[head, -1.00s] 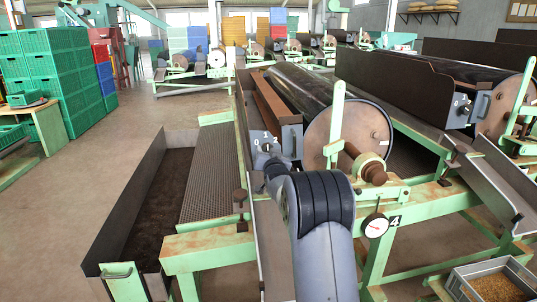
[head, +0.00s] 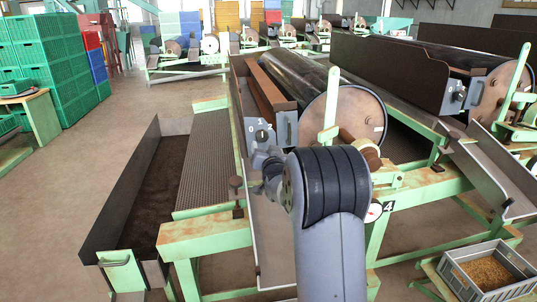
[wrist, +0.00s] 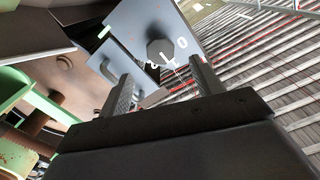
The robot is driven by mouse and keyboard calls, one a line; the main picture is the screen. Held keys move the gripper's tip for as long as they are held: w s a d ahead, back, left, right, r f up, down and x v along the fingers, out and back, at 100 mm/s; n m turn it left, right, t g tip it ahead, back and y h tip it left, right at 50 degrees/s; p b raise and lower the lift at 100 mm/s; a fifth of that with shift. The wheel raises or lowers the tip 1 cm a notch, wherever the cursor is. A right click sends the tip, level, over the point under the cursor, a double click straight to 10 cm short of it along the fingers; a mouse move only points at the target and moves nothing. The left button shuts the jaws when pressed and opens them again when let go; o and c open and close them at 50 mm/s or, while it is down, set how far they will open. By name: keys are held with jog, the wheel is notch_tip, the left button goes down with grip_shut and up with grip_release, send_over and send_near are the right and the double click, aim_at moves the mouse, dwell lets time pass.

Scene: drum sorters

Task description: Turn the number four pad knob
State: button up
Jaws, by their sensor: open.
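The number four machine carries a plate marked 4 (head: 389,207) on its green frame. A dark knob (head: 262,135) is on the grey box at the drum's near left end, beside dial numbers. In the wrist view, the knob (wrist: 160,50) is dark and faceted, with white 1 and 0 beside it. My gripper (wrist: 164,86) is open and empty. Its two fingers point toward the knob, which shows between and beyond their tips; I cannot tell the exact gap. In the head view, my arm partly hides the gripper and the frame around it.
A grey handle (wrist: 118,62) is beside the knob on the panel. A green upright lever (head: 331,100) and the large drum end (head: 352,112) are right of my wrist. A dark trough (head: 145,205) lies left. A grain crate (head: 490,270) is at lower right. Floor at left is clear.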

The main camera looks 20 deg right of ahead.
aim_at(262, 138)
jog(key=shift+s+a, duration=0.2)
jog(key=shift+s, duration=0.7)
jog(key=shift+s+a, duration=0.15)
jog(key=shift+s, duration=0.7)
jog(key=shift+w, duration=0.1)
jog(key=shift+w+d+b, duration=0.1)
jog(key=shift+w+d, duration=0.25)
jog(key=shift+w, duration=1.4)
jog(key=shift+w+d+b, duration=0.1)
jog(key=shift+w+d, duration=0.3)
jog(key=shift+w, duration=1.35)
jog(key=shift+w+d+b, duration=0.1)
jog(key=shift+w+d, duration=0.25)
jog(key=shift+w, duration=1.4)
jog(key=shift+s, duration=0.1)
